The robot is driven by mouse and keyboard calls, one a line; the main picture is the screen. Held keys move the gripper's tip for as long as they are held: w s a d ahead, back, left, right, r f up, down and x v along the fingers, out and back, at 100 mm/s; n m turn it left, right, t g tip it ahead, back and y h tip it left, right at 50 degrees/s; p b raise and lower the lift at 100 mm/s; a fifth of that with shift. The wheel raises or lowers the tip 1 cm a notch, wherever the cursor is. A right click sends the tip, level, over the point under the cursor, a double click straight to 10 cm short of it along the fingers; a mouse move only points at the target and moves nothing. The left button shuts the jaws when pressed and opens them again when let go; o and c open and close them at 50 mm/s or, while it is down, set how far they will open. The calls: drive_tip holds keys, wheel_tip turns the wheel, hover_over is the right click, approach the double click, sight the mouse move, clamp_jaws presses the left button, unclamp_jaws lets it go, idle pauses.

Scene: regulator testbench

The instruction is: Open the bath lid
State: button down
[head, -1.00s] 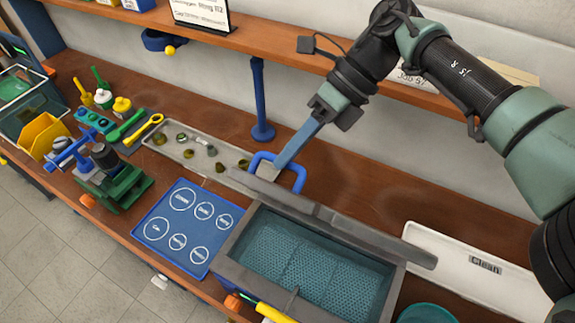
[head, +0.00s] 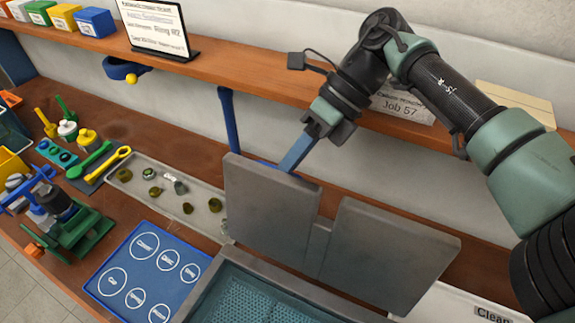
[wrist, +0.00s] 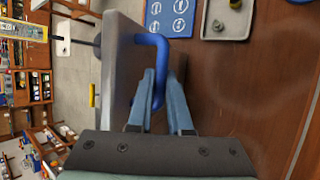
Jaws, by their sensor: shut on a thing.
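The bath lid (head: 268,205) is a grey two-panel plate with a notch, standing raised at the back edge of the bath (head: 262,287). Its broad inner face shows in the head view, and the bath below is uncovered. My gripper (wrist: 162,82) is shut on the lid's blue handle (wrist: 152,42), with the fingers on either side of one bar in the wrist view. The lid (wrist: 118,65) also shows there, nearly edge-on. In the head view a finger (head: 294,154) passes behind the lid's top edge, which hides the fingertips and most of the handle.
A shelf (head: 235,72) with a display (head: 155,25) and a Job 57 card (head: 403,106) runs behind my arm. A blue post (head: 228,118) stands left of the lid. A blue mat (head: 150,268) and a tray of small parts (head: 205,222) lie left of the bath.

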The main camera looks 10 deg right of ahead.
drive_tip(key=shift+w+d+f, duration=0.15)
drive_tip(key=shift+d+f, duration=0.25)
drive_tip(key=shift+f, duration=0.2)
drive_tip(key=c, duration=1.1)
unclamp_jaws()
drive_tip(key=shift+w, duration=0.1)
drive_tip(key=shift+o, duration=1.3)
drive_tip(key=shift+w+d+f, duration=0.2)
drive_tip(key=shift+w, duration=0.15)
drive_tip(key=shift+s+a+r, duration=0.1)
drive_tip(key=shift+a+r, duration=0.05)
drive_tip(key=shift+r, duration=0.05)
drive_tip(key=shift+r, duration=0.2)
wheel_tip(320, 180, up, 10)
drive_tip(key=b, duration=0.2)
